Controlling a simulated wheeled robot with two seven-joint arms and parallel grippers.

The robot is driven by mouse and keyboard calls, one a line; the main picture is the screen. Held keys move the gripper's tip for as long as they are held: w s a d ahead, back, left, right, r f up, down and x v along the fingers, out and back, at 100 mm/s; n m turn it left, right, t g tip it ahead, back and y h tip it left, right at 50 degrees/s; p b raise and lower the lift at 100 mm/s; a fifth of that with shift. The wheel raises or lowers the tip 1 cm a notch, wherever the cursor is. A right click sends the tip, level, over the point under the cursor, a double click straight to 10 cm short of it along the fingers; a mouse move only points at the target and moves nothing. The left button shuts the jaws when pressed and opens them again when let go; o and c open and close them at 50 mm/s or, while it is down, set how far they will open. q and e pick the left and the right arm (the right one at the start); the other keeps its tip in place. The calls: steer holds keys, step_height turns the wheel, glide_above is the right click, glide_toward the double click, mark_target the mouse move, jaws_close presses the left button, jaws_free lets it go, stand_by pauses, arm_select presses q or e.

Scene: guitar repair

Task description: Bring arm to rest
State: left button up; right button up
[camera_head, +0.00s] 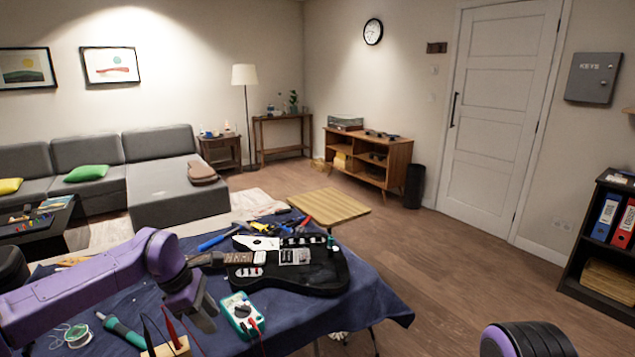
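My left arm (90,287) is purple and comes in from the left, bent over the table. My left gripper (203,312) points down above the blue-covered table (375,302), beside the neck of the black electric guitar (310,275) and left of the teal multimeter (242,311). I cannot make out a gap between its fingers, and I see nothing held in it. A dark rounded part of my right arm (527,340) shows at the bottom right edge. My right gripper is out of the frame.
A soldering iron (122,331), a wire spool (78,335) and a wooden block with probes (168,347) lie near the front of the table. Several hand tools lie behind the guitar. A wooden stool (328,207) stands behind the table. The floor to the right is clear.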

arm_select(q)
steer(key=s+d+f+m+t+y, duration=0.15)
steer(key=s+f, duration=0.25)
steer(key=f, duration=0.4)
steer(key=s+d+f+m+t+y, duration=0.1)
steer(key=s+f+y, duration=0.2)
steer(key=s+f, duration=0.3)
steer(key=s+d+f+m+t+y, duration=0.1)
steer(key=s+f+y, duration=0.2)
steer(key=f, duration=0.6)
steer(key=s+f+m+h, duration=0.1)
steer(key=s+f+m, duration=0.35)
steer(key=s, duration=0.75)
steer(key=s+a+f+m+g, duration=0.1)
steer(key=s+a+m, duration=0.4)
steer(key=s+a, duration=0.4)
steer(key=s+y, duration=0.1)
steer(key=s, duration=0.2)
steer(key=shift+s+a+f, duration=0.2)
steer(key=shift+a, duration=0.15)
steer(key=shift+w+g, duration=0.1)
steer(key=shift+g, duration=0.15)
